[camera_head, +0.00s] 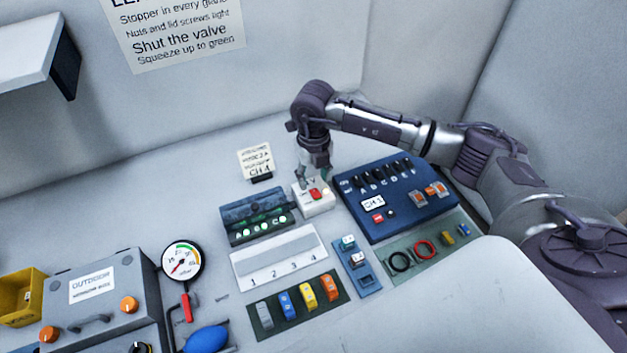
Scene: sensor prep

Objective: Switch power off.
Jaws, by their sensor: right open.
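A small white box (318,208) with a red switch (315,194) on top stands near the middle of the table, between the dark green-lit unit and the blue panel. My right gripper (313,180) points down just above this box, its open fingers close around the red switch. I cannot tell whether they touch it, nor which way the switch is set. The blue panel (425,207) has a row of black switches, a "CH 1" label, a small red button and orange parts. My left gripper is not in view.
A dark unit (237,237) with green lights stands left of the box. In front are a numbered white tray (253,272), a mat (268,323) of coloured pieces and a mat with rings (389,280). A gauge (183,259) and grey case (70,318) stand left.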

